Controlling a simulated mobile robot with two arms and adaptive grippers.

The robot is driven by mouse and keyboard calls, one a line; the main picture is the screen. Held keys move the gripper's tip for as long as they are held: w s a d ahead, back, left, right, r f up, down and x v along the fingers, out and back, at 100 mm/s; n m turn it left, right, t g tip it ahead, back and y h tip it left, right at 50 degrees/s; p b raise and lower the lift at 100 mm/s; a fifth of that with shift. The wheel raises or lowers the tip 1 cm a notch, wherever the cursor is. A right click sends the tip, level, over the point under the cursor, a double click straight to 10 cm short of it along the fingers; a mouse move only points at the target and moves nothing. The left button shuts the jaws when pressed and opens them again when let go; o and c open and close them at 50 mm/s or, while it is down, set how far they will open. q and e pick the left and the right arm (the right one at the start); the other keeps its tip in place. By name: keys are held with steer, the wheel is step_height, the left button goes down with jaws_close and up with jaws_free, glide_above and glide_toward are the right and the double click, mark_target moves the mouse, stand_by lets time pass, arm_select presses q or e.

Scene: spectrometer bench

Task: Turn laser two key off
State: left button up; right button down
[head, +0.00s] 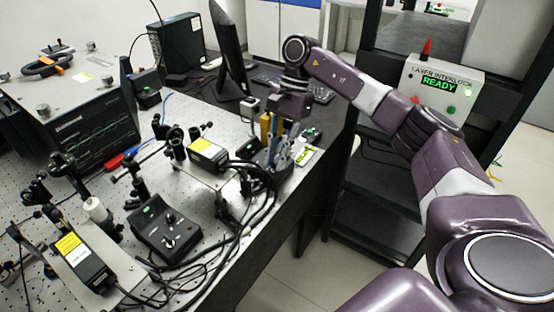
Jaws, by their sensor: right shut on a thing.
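My right gripper (276,156) reaches down from the right to a dark control box (256,166) at the right edge of the optical table. Its fingers are closed low over this box, on a small part that looks like its key. The key itself is hidden by the fingers, so I cannot see which way it is turned. My left gripper is not in view.
Yellow-labelled laser heads (208,150) stand on the optical table, with black cables (205,268) looping in front. An oscilloscope (92,132) is at left and a monitor (229,52) behind. A laser interlock box (443,88) showing READY is on the shelf at right.

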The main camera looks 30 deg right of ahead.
stand_by(0.4)
steer(key=c, duration=1.8)
jaws_free()
steer(key=shift+c, duration=0.2)
steer(key=v, duration=1.2)
steer(key=shift+w, duration=0.1)
